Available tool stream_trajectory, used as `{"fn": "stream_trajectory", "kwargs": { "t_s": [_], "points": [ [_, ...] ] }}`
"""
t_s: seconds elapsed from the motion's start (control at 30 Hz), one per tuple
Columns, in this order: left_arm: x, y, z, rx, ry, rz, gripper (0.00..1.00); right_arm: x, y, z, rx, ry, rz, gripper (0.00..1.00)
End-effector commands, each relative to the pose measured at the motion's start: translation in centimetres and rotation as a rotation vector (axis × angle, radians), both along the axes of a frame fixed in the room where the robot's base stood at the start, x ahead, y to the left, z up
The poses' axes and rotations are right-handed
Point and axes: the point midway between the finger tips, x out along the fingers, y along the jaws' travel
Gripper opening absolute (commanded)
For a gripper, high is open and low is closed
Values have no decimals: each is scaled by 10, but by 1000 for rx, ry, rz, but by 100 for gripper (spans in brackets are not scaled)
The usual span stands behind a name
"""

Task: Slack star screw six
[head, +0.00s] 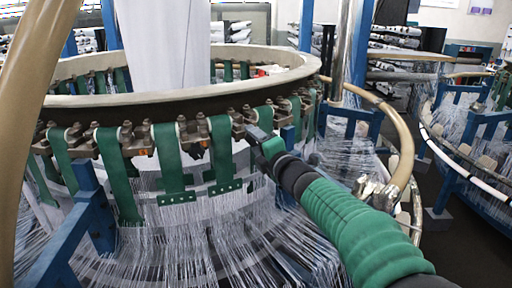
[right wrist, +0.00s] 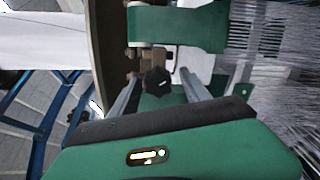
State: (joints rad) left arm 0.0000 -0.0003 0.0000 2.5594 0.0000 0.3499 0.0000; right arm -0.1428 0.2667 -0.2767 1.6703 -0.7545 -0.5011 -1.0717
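A black star screw (right wrist: 157,80) shows in the right wrist view, on a brownish metal bracket beside a green strap (right wrist: 180,27). My right gripper (right wrist: 160,78) is open, its two grey fingers apart on either side of the star screw. I cannot tell whether they touch it. In the head view my right gripper (head: 257,135) reaches in from the lower right to the row of brackets under the loom's ring (head: 285,78). The star screw is hidden or too small to tell there, and no number is readable. My left gripper is not in view.
Green straps (head: 168,160) hang from the ring around my right gripper. White threads (head: 185,235) fan out below them. Blue frame posts (head: 92,205) and a beige curved tube (head: 400,130) stand close by. Another loom (head: 470,140) stands at the right.

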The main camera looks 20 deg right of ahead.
Motion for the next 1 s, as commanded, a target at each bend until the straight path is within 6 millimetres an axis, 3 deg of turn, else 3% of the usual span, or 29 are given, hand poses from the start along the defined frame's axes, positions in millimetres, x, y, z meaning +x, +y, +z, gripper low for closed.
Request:
{"fn": "stream_trajectory", "kwargs": {
  "t_s": [0.17, 0.53, 0.83, 0.93, 1.0],
  "points": [
    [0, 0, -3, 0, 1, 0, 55, -4, -2, -1, 3, -2, 0, 55],
    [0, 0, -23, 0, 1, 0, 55, -64, -15, 0, 5, -3, -2, 55],
    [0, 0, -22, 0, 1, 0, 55, -68, -15, 1, 4, 0, -1, 55],
    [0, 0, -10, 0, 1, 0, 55, -68, -15, 13, 4, -1, 0, 55],
    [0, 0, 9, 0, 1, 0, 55, -69, -15, 33, 5, -2, 0, 55]
  ]
}}
